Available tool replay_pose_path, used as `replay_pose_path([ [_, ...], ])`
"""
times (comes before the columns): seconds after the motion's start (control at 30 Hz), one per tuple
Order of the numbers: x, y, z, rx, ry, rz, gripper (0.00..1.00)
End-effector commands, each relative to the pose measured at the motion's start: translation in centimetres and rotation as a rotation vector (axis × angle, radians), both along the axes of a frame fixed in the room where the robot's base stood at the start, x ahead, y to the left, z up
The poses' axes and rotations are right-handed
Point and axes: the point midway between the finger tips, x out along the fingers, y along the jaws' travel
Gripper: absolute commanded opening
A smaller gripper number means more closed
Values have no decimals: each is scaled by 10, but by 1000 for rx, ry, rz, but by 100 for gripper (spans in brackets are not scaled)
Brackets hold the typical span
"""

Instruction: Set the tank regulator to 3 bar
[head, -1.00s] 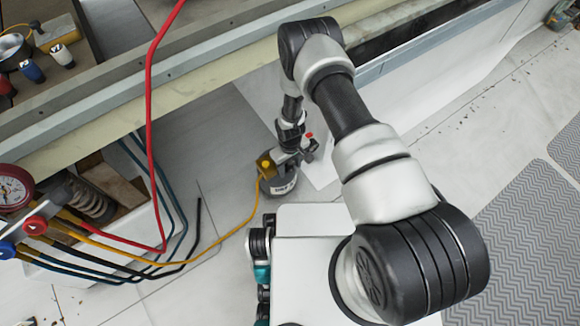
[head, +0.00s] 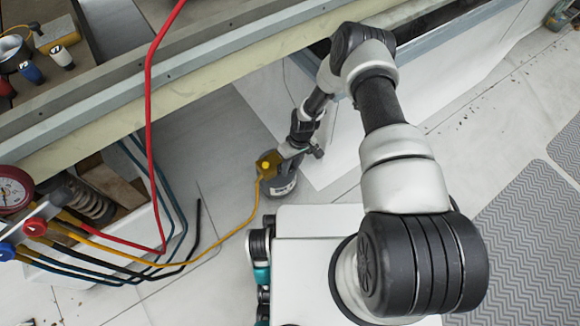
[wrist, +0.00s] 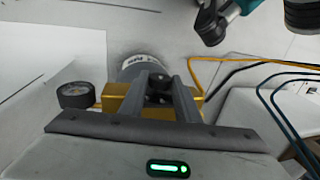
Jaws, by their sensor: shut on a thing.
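The tank (head: 284,186) is a dark cylinder with a white label, standing on the floor left of my base. The brass-yellow regulator (head: 268,164) sits on top of it. In the wrist view the regulator body (wrist: 116,104) shows behind my gripper, with a dark round gauge (wrist: 75,95) at its left, its reading not legible. My gripper (wrist: 160,84) is shut on the dark regulator knob (wrist: 158,86), one finger on each side. The tank top (wrist: 137,65) with its label shows beyond. In the head view my wrist partly covers the regulator.
A yellow hose (head: 232,232) runs from the regulator to the manifold with a red gauge (head: 14,190) at left. A red hose (head: 150,120) hangs in front of the beam (head: 130,115). Open floor lies right, with grey mats (head: 520,240).

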Motion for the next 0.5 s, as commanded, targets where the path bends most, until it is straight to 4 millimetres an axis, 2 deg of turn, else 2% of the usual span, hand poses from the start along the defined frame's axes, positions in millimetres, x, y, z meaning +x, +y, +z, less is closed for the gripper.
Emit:
replay_pose_path([
  [0.5,6,-9,-6,365,244,-4,7],
])
